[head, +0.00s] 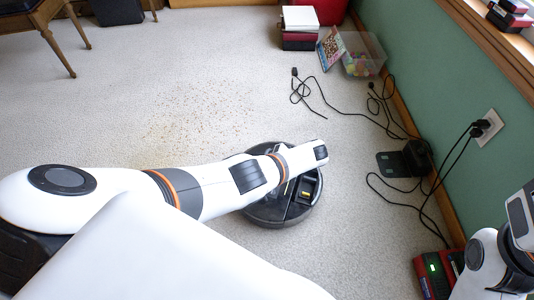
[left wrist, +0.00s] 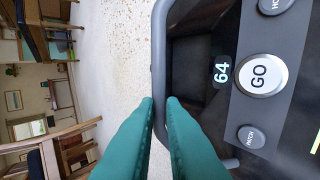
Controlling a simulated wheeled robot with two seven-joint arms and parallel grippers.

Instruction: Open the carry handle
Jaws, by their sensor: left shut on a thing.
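A round black robot vacuum (head: 268,213) sits on the carpet, with my left arm reaching across it from the left. The arm hides part of its top and the handle in the head view. In the left wrist view the vacuum's dark top (left wrist: 290,95) fills the right side, with a GO button (left wrist: 258,75) and a lit 64. The carry handle (left wrist: 159,60) is a grey bar beside a dark recess. My left gripper (left wrist: 160,108) has teal fingers on either side of this bar, shut on it. How far the handle is raised cannot be told. My right gripper is out of view.
Crumbs (head: 205,108) lie on the carpet behind the vacuum. Black cables (head: 380,105) run along the right wall near a dark dock (head: 405,160). A red device with a green light (head: 433,268) stands at lower right. The carpet left of the crumbs is clear.

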